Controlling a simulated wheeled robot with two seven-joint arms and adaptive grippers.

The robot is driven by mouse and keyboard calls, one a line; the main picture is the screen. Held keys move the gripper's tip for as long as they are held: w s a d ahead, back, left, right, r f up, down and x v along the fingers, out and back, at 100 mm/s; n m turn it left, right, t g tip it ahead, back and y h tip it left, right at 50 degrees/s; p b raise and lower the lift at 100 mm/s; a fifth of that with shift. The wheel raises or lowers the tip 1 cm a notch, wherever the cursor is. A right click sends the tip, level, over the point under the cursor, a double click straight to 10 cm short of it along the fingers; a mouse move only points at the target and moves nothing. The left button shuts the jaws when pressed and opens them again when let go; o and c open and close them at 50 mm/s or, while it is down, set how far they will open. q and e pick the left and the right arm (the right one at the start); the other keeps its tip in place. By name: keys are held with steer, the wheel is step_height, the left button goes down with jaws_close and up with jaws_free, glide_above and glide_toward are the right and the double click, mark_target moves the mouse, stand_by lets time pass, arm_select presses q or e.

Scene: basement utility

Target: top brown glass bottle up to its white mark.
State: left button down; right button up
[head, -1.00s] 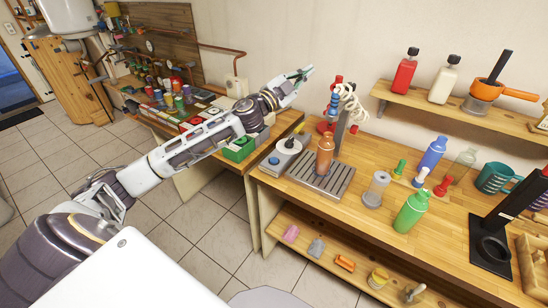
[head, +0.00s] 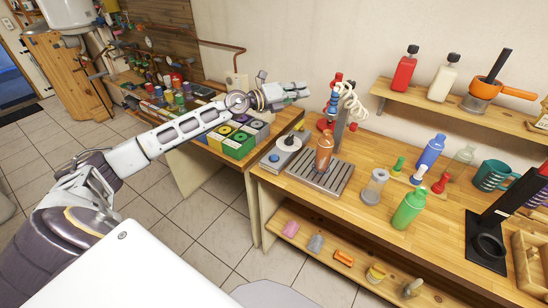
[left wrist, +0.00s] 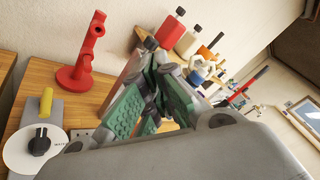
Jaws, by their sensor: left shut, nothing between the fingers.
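The brown glass bottle (head: 324,152) stands upright on a slatted metal drip tray (head: 322,178) on the wooden bench; I cannot make out its white mark or how full it is. Behind it is a tap stand (head: 337,100) with red and blue parts and a white coiled hose. To its left is a grey box with a white dial and black knob (head: 289,142), also in the left wrist view (left wrist: 36,150). My left gripper (head: 304,90) is shut and empty, in the air above and left of the bottle. My right gripper is not in view.
A shelf above holds red (head: 405,72) and cream (head: 443,80) bottles. A red stand (left wrist: 88,60) shows in the left wrist view.

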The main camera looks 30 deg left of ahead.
arm_select(q)
step_height(320, 180, down, 9)
steer(key=a+m+g+y, duration=0.2)
steer(key=a+m+g, duration=0.1)
steer(key=m, duration=0.5)
steer(key=m+g+y, duration=0.3)
steer(key=m+g, duration=0.1)
steer(key=m, duration=0.6)
glide_above(275, 158)
step_height(275, 158, down, 8)
steer(key=shift+f, duration=0.1)
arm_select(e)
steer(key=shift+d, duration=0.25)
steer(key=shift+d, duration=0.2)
arm_select(q)
steer(key=shift+f, duration=0.1)
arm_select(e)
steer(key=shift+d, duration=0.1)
arm_select(q)
steer(key=shift+d+f+b, duration=0.1)
steer(key=shift+f+b, duration=0.7)
steer(key=shift+f, duration=2.1)
steer(key=shift+f+b, duration=1.1)
steer(key=shift+f, duration=0.25)
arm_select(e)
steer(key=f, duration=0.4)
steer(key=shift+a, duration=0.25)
